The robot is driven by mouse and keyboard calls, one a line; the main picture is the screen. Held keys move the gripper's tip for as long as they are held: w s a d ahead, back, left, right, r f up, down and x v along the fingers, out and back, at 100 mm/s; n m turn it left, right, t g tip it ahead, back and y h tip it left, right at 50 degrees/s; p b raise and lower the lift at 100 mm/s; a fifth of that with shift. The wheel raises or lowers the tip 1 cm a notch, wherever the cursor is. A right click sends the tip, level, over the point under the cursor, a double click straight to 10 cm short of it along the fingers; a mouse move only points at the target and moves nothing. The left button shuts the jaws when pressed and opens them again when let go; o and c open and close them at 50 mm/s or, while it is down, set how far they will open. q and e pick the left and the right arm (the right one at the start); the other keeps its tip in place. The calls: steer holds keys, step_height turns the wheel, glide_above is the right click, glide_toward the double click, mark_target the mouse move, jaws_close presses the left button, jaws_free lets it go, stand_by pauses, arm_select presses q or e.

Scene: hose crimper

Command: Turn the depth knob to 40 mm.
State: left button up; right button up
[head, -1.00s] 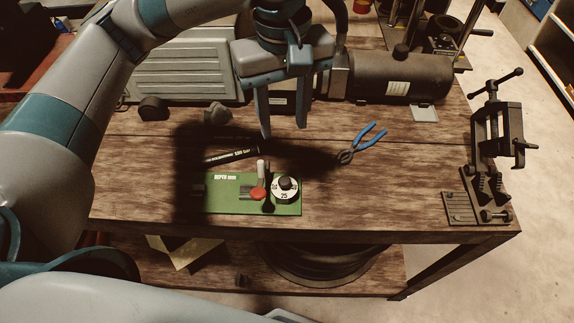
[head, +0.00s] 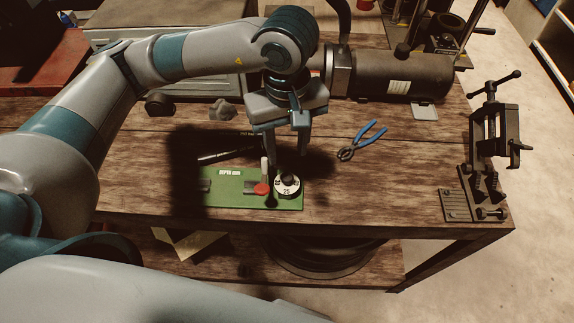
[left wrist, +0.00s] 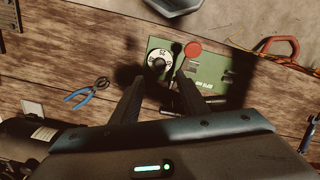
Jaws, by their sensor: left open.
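The depth knob (head: 287,184) is a black knob on a white numbered dial, at the right end of a green board (head: 226,200) marked "DEPTH mm". The number 25 shows at the dial's front. The knob also shows in the left wrist view (left wrist: 159,62). My right gripper is not in view.
Blue-handled pliers (head: 359,142) lie to the right of the gripper. A black marker-like cylinder (head: 226,155) lies behind the board. A dark clamp device (head: 492,150) stands at the table's right end. The tabletop between board and clamp is clear.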

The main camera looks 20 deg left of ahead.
mark_target(287, 176)
arm_select(q)
step_height(287, 176, down, 8)
steer(key=p, duration=0.3)
steer(key=shift+r, duration=0.1)
steer(key=shift+f, duration=0.65)
steer(key=shift+c, duration=0.2)
jaws_close()
